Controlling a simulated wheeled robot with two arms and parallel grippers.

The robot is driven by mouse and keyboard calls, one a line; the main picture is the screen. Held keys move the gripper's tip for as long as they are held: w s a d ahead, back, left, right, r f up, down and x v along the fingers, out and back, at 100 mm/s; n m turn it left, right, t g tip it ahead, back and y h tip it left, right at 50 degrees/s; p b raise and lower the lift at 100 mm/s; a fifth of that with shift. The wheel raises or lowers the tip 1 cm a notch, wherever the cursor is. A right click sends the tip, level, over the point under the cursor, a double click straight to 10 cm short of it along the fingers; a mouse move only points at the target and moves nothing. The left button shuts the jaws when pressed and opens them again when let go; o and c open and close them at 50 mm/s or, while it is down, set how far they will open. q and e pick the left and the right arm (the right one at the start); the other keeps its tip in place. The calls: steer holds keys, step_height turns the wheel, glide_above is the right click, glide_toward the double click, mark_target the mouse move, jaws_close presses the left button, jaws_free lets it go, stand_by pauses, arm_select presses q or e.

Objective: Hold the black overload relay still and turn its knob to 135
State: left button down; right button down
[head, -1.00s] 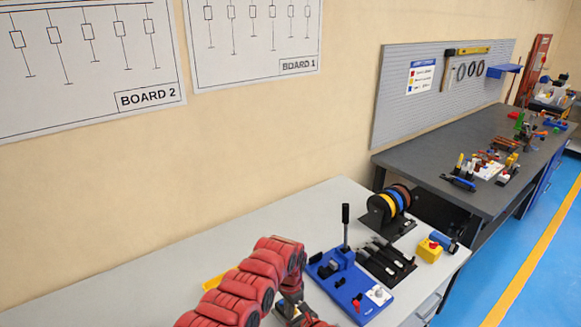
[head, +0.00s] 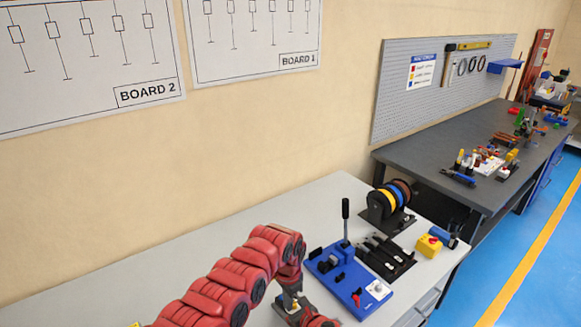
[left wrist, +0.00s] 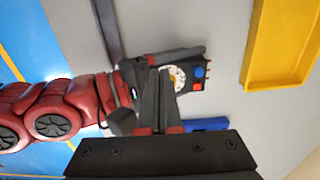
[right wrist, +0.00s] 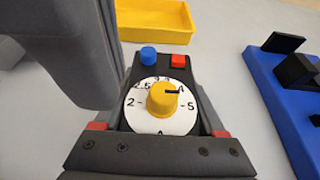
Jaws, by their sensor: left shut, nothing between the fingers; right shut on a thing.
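The black overload relay (right wrist: 185,73) has a white numbered dial (right wrist: 160,122), a yellow knob (right wrist: 162,99), a blue button and a red button. The knob's black mark points right, slightly above the 5. My right gripper (right wrist: 160,115) is shut on the relay's body, one finger along each side. The relay (left wrist: 196,57) also shows in the left wrist view, its dial (left wrist: 174,77) partly covered. My left gripper (left wrist: 158,72) is shut and empty, its tips beside or over the dial; contact cannot be told. The head view hides the relay and both gripper tips.
A yellow tray (right wrist: 155,34) lies beyond the relay. The blue bender base (right wrist: 272,87) stands at right in the right wrist view. In the head view the bender (head: 345,278), wire spools (head: 388,207) and a yellow button box (head: 428,246) are on the bench.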

mark_target(294, 305)
arm_select(q)
step_height(294, 305, up, 4)
steer(key=shift+f, duration=0.25)
steer(key=shift+w, duration=0.1)
steer(key=f, duration=0.1)
steer(key=w+f, duration=0.1)
steer(key=f, duration=0.1)
steer(key=w+f, duration=0.1)
steer(key=f, duration=0.1)
steer(key=shift+a, duration=0.25)
steer(key=shift+a+f, duration=0.1)
steer(key=shift+f, duration=0.45)
steer(key=shift+s, duration=0.2)
stand_by(0.5)
